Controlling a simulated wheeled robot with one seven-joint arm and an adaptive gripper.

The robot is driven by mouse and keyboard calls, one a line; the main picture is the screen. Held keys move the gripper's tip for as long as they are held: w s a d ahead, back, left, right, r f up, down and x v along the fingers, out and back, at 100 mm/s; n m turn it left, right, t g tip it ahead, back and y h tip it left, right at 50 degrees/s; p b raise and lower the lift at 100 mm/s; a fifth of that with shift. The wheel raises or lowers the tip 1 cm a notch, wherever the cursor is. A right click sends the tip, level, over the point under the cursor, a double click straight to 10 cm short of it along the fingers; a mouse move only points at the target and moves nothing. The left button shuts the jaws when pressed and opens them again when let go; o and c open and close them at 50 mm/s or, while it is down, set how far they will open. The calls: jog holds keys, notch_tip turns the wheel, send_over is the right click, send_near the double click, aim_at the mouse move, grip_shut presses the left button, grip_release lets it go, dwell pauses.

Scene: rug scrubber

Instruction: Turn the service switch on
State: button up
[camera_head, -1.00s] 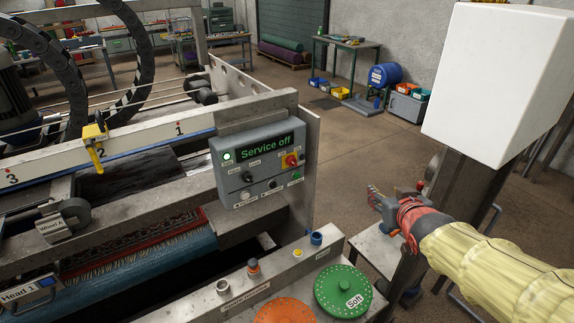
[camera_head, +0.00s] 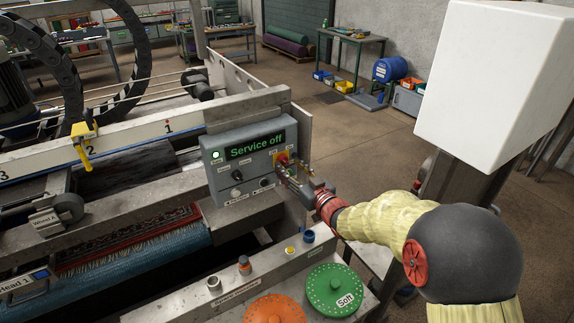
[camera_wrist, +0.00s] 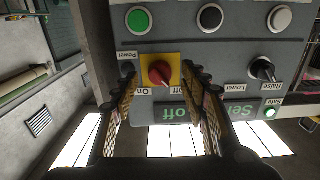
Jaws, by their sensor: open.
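The grey control panel (camera_head: 217,180) stands on the machine frame. Its green display (camera_head: 255,145) reads "Service off". A red rotary knob on a yellow plate sits at the panel's right; in the wrist view the red knob (camera_wrist: 160,73) shows upside down with "On" and "Off" labels beside it. My gripper (camera_head: 291,168) is at the panel's right side, in front of the knob. In the wrist view its fingers are apart, one to each side of the yellow plate (camera_wrist: 151,59). I cannot tell whether they touch the knob.
A dark lever labelled Raise and Lower (camera_wrist: 262,69) is beside the knob. Green (camera_wrist: 138,19), black (camera_wrist: 210,17) and white (camera_wrist: 280,17) buttons line the panel. Below the arm, a ledge holds green (camera_head: 334,290) and orange (camera_head: 274,310) discs and small posts.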

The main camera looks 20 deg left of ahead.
jog(key=shift+x, duration=1.15)
jog(key=shift+d, duration=0.1)
jog(key=shift+c, duration=1)
grip_shut()
